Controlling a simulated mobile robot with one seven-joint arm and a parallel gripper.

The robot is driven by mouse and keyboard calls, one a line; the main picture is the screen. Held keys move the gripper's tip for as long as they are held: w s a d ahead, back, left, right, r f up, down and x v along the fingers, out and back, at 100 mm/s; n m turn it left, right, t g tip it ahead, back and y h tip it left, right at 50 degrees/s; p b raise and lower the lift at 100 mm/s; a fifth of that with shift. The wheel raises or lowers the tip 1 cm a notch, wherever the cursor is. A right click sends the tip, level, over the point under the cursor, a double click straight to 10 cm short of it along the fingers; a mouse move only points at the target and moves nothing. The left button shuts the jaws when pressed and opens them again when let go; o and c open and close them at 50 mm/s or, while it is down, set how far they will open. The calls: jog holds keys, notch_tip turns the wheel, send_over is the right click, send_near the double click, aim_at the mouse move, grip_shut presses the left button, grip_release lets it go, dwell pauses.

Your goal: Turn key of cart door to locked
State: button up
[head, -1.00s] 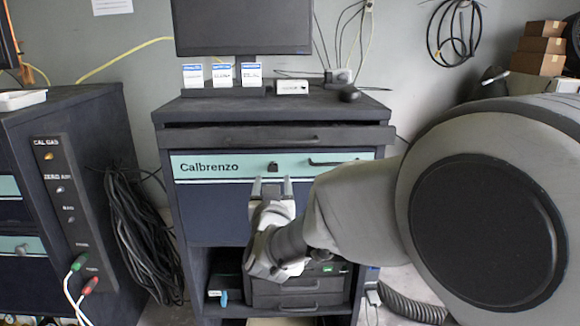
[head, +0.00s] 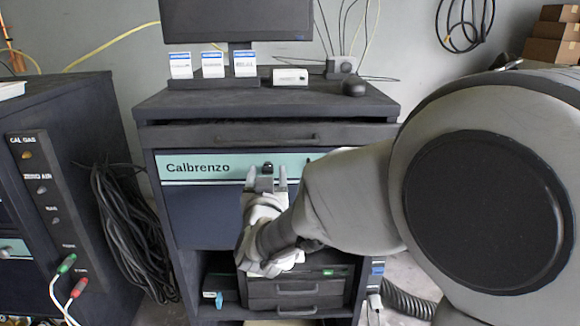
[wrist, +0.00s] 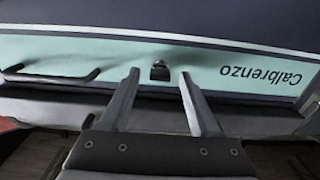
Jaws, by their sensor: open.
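The cart (head: 215,215) is dark blue with a teal band labelled "Calbrenzo" across its door. The key (head: 267,167) is a small dark piece on that band, right of the label. In the wrist view the key (wrist: 160,70) shows upside down on the teal band, between and just beyond my fingertips. My gripper (head: 265,178) is open and empty, its two fingers pointing at the band from just below the key. It also shows in the wrist view (wrist: 159,75). I cannot tell whether the fingertips touch the door.
A dark handle (wrist: 60,76) is on the teal band beside the key, partly behind my arm in the head view. A drawer (head: 270,134) juts out above the band. A gas panel cabinet (head: 75,225) and coiled cables (head: 125,225) stand at left.

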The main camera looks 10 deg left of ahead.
jog(key=shift+w, duration=0.2)
grip_shut()
dwell(0.4)
